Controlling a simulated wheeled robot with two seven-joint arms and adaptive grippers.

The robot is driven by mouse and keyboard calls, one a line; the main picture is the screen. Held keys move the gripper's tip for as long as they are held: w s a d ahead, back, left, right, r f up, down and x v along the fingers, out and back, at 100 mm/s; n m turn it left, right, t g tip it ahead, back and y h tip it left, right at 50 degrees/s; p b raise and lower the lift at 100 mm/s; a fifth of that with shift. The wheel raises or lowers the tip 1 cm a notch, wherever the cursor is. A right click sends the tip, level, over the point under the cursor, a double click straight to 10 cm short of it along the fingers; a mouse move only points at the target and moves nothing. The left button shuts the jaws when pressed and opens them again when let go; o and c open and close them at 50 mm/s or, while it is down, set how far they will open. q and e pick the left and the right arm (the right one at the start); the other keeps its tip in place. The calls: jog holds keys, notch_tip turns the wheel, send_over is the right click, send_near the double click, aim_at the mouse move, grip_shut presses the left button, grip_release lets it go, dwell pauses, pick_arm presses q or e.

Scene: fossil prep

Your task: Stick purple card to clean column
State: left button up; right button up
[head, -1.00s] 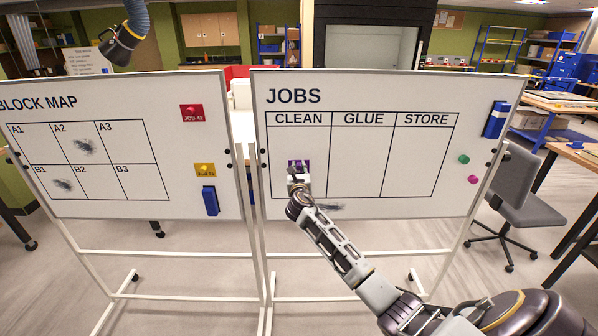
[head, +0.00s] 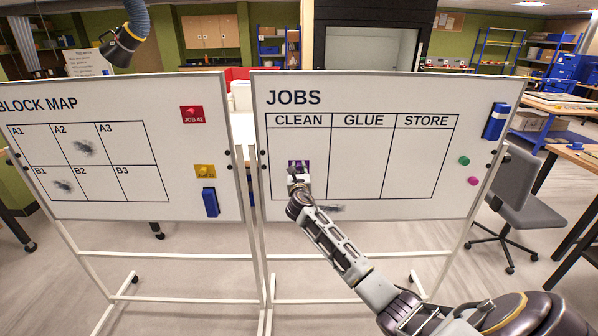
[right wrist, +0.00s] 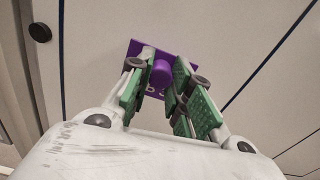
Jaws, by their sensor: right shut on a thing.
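The purple card (head: 304,163) is in the CLEAN column (head: 299,140) of the JOBS board (head: 370,90), in its lower half. In the right wrist view the purple card (right wrist: 133,47) lies at the board's surface, with a round purple knob (right wrist: 162,72) on it. My right gripper (head: 298,176) covers most of the card in the head view. In the right wrist view its green-padded fingers (right wrist: 163,85) are shut on the card's knob. Whether the card fully touches the board is hard to tell. My left gripper is not in view.
The BLOCK MAP board (head: 150,210) stands at left, with a red card (head: 191,114), a yellow card (head: 205,171) and a blue eraser (head: 210,202). The JOBS board also holds a blue eraser (head: 496,121), a green magnet (head: 463,160) and a pink magnet (head: 473,181). A grey chair (head: 530,195) stands at right.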

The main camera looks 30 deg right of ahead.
jog(key=o, duration=0.8)
jog(key=shift+o, duration=0.2)
jog(key=shift+s+a, duration=0.1)
jog(key=v, duration=0.7)
